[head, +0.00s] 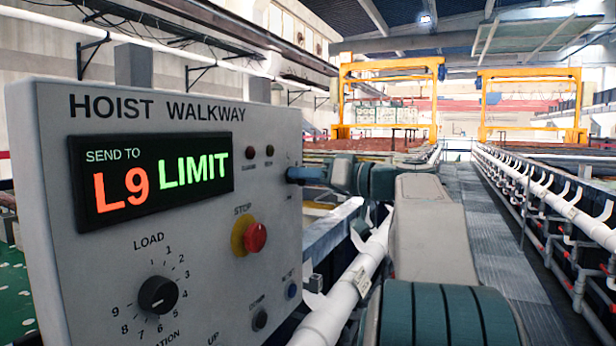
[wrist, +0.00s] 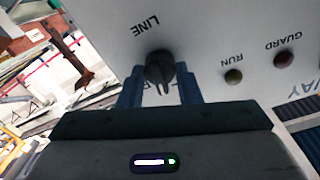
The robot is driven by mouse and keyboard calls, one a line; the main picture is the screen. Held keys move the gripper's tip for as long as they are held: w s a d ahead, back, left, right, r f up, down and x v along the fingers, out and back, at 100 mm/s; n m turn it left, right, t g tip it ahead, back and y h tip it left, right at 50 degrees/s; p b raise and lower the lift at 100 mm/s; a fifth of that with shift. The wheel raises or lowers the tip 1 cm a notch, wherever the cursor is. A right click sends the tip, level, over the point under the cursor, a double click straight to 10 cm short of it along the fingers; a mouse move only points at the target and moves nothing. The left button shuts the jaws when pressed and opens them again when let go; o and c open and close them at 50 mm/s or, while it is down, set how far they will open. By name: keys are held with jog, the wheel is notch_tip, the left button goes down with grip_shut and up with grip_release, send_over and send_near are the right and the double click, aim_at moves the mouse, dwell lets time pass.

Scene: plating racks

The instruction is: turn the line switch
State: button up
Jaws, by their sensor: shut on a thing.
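The line switch (wrist: 160,66) is a round black knob under the printed word LINE, which appears upside down in the wrist view. A pale pointer mark shows on its lower side in that view. My gripper (wrist: 160,92) has its two blue fingers on either side of the knob, shut on it. In the head view my gripper (head: 292,174) reaches the right edge of the panel face, and its fingers hide the switch there. The grey control panel (head: 190,270) is headed HOIST WALKWAY. Its display (head: 150,175) reads SEND TO, L9 in red-orange and LIMIT in green.
A red stop button (head: 255,238) sits left of and below my gripper. A black load dial (head: 158,295) is lower left. Guard and run lamps (head: 250,152) are close by. White pipes (head: 345,290) run beside the panel, and a grey walkway (head: 490,240) lies to the right.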

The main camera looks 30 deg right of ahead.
jog(key=shift+d+m+g+p, duration=0.1)
jog(key=shift+m+g+p, duration=0.2)
jog(key=shift+m+p, duration=3.1)
jog(key=m+b, duration=0.3)
jog(key=o, duration=1)
jog(key=v, duration=1.3)
jog(key=shift+s+d+b, duration=0.25)
jog(key=shift+d+b, duration=0.05)
